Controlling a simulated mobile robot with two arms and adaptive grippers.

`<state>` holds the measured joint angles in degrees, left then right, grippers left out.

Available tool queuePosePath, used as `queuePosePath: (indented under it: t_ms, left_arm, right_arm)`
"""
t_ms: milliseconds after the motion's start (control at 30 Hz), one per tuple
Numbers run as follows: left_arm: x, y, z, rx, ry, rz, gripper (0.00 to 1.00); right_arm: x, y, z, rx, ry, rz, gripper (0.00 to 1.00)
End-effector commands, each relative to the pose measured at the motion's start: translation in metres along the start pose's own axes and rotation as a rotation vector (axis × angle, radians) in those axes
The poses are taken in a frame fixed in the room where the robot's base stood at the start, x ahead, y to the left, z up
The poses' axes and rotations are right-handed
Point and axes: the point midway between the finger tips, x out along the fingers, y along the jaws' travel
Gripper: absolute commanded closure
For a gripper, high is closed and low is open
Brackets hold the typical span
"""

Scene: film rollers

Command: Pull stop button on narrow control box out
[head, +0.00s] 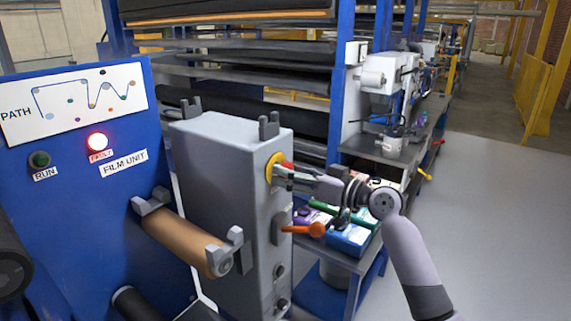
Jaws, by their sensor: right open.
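The narrow control box (215,165) is a tall grey cabinet in the middle of the head view. On its right side sits the stop button, a red knob (286,165) in a yellow ring (272,168). My right gripper (284,174) reaches in from the right, with its fingertips at the button, and it is open. It partly hides the red knob, and I cannot tell whether the fingers touch it. No left gripper is visible.
An orange-handled lever (303,229) sticks out of the box below my right gripper. A brown film roller (187,240) rests in brackets in front of the blue panel (95,180), where a red lamp (98,141) is lit. Coloured containers (350,238) stand on a bench behind.

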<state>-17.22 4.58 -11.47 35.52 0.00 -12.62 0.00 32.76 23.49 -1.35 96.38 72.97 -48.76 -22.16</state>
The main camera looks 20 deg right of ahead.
Motion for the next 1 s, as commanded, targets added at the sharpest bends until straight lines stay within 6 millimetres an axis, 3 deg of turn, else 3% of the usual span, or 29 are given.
queuePosePath:
  t_ms: [200, 500, 1000]
  left_arm:
    - [-0.007, 0.0, -0.001, 0.0, 0.0, 0.0, 1.0]
    - [-0.007, 0.0, -0.001, 0.0, 0.0, 0.001, 1.0]
    - [-0.007, 0.0, -0.001, 0.0, 0.0, 0.0, 1.0]
  right_arm:
    - [0.018, 0.0, -0.001, -0.001, 0.001, 0.001, 0.41]
    - [0.02, 0.0, 0.0, -0.001, 0.0, 0.001, 0.41]
    - [0.02, 0.001, 0.0, 0.0, 0.0, 0.001, 0.74]
